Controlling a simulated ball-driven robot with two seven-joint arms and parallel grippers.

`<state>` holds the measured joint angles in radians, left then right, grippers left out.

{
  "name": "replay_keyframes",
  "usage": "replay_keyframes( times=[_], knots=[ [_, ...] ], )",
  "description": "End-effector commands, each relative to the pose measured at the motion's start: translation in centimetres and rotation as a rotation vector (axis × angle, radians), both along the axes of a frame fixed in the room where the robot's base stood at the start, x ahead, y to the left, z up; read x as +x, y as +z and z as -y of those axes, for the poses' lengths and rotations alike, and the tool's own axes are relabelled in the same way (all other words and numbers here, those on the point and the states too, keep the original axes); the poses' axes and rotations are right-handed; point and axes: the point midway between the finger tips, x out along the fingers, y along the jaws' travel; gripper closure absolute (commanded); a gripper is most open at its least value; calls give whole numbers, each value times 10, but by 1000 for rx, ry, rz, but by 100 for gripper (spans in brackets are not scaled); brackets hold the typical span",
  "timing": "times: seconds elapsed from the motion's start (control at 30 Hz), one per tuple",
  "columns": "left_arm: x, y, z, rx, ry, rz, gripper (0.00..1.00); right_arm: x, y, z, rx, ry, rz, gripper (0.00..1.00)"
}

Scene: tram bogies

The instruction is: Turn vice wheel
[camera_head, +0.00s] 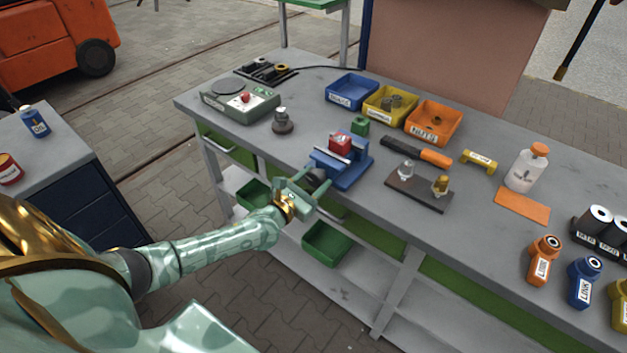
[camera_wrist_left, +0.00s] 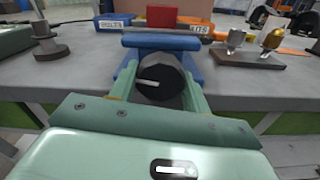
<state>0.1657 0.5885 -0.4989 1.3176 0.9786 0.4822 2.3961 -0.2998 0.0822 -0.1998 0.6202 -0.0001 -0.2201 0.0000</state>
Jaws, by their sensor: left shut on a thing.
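The blue vice (camera_head: 350,163) stands at the front edge of the grey workbench, with a red block (camera_head: 341,144) at its jaws. Its dark round wheel (camera_head: 318,179) faces out over the edge. My left gripper (camera_head: 310,183) reaches in from the left and is shut on the wheel. In the left wrist view the black wheel (camera_wrist_left: 162,82) sits between the two green fingers, with the blue vice body (camera_wrist_left: 160,42) and red block (camera_wrist_left: 161,16) behind it. Part of the wheel is hidden by my gripper in the head view. My right gripper is not in view.
Right of the vice are a dark plate (camera_head: 412,192) with two small fittings and an orange-handled tool (camera_head: 435,157). Blue (camera_head: 352,90), yellow (camera_head: 390,103) and orange (camera_head: 433,121) bins stand behind. A green box (camera_head: 240,103) and a dark knobbed weight (camera_head: 282,124) are left.

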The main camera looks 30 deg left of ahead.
Motion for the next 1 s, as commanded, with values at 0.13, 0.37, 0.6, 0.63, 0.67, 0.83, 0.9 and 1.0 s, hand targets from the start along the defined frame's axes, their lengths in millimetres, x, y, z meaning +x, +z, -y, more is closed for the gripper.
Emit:
replay_keyframes(
  times=[0.13, 0.37, 0.6, 0.63, 0.67, 0.83, 0.9, 1.0],
  knots=[
    [0, 0, 0, 18, 0, 1, 75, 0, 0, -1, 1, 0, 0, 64],
    [0, 0, 0, 115, 0, 8, 75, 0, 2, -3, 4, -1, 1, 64],
    [0, 0, -1, 313, 0, 23, 75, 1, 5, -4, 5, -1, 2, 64],
    [0, 0, -1, 341, 0, 25, 75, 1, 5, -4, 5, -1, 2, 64],
    [-1, 0, -1, 370, 0, 27, 75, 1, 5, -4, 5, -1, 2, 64],
    [0, 1, -1, 532, 0, 41, 75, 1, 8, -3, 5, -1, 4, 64],
    [0, 0, -1, 597, 0, 45, 75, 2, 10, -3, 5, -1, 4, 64],
    [-1, 0, -1, 694, 0, 53, 75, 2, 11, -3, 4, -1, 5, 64]
  ],
)
